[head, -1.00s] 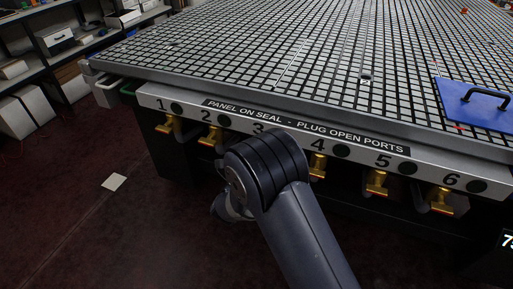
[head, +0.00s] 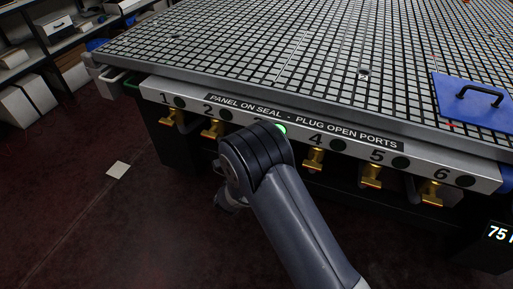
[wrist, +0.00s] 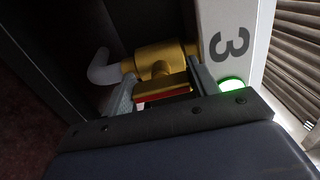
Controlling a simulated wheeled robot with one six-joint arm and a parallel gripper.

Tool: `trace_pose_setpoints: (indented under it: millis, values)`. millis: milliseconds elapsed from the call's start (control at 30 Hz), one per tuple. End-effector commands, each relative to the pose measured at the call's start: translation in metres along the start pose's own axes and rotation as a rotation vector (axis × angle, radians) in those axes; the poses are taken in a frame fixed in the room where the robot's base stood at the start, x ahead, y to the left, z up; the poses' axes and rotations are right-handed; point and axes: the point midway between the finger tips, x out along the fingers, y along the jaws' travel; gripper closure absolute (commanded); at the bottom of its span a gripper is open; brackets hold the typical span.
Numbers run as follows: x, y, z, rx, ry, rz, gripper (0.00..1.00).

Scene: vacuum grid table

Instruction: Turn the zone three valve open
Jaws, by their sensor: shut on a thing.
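The zone three valve (wrist: 155,58) is a brass body with a grey pipe at its left in the wrist view. Its handle (wrist: 162,96), brass with a red edge, lies between the two fingers of my gripper (wrist: 164,86), which is shut on it. Beside it is the panel label 3 (wrist: 231,43), and the zone three lamp (wrist: 231,84) glows green. The lit lamp also shows in the head view (head: 282,128). There my arm hides the valve, the handle and my fingers.
Other brass valves hang under the numbered panel (head: 330,135), valve 2 (head: 212,128) and valve 4 (head: 313,158) on either side of my arm. Their lamps are dark. The gridded table (head: 260,60) carries a blue plate (head: 475,99) at right. The floor at left is mostly clear.

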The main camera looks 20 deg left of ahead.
Motion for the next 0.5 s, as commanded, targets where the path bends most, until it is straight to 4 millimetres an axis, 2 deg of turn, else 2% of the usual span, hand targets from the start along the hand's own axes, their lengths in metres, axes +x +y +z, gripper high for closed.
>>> trace_pose_setpoints:
  millis: [333,367,500]
  values:
    - [-0.0004,0.0009,0.0003,-0.007,-0.002,0.001,0.66]
    - [-0.0004,0.0009,0.0003,-0.007,-0.002,0.001,0.43]
    - [-0.0003,0.0007,0.0002,-0.006,-0.001,0.001,0.31]
